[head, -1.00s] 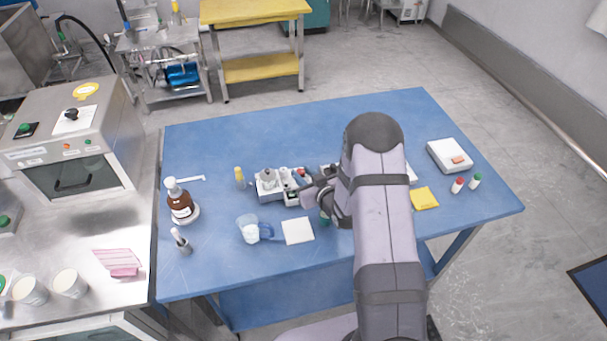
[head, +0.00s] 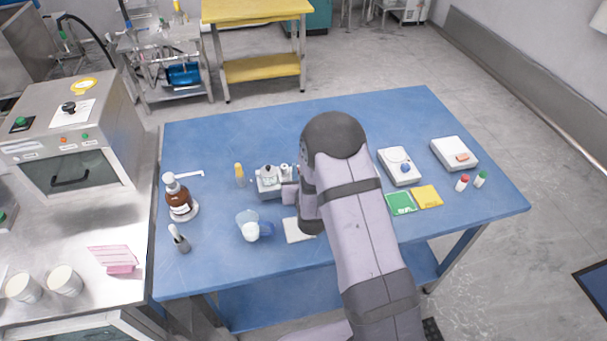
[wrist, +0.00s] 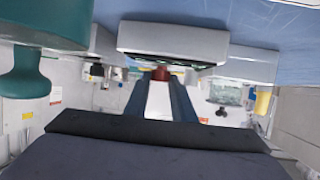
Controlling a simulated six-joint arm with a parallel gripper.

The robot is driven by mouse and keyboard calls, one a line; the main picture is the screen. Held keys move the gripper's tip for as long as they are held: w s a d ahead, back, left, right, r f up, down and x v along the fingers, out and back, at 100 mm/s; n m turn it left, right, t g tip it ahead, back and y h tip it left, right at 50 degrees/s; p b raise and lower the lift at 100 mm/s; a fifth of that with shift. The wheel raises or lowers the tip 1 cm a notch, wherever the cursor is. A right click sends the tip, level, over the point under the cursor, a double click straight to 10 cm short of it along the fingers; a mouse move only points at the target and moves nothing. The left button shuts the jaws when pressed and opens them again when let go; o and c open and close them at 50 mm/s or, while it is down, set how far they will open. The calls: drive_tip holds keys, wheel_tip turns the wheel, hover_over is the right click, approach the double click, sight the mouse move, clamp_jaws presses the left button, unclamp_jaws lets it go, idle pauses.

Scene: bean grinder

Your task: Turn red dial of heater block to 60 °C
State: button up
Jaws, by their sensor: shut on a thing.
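My gripper (wrist: 160,80) is shut on the red dial, one dark finger on each side. The dial's scale and pointer cannot be read. In the head view the dial and fingertips are hidden.
A teal object (wrist: 30,75) is close at the left in the wrist view. On the table are a yellow-capped bottle (head: 239,174), a beaker (head: 247,225), a white square (head: 297,230), a brown bottle (head: 179,204) and a white device (head: 400,166). The table's back is clear.

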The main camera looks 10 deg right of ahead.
drive_tip(key=shift+w+a+r+m+h, duration=0.1)
drive_tip(key=shift+m+h, duration=0.3)
drive_tip(key=shift+h, duration=0.1)
drive_tip(key=o, duration=1.1)
drive_tip(key=shift+c, duration=0.2)
drive_tip(key=shift+s, duration=0.2)
drive_tip(key=shift+s+a+r+b, duration=0.15)
drive_tip(key=shift+s+b, duration=0.2)
drive_tip(key=shift+s, duration=0.15)
drive_tip(key=shift+b+v, duration=0.65)
drive_tip(key=shift+v, duration=2.35)
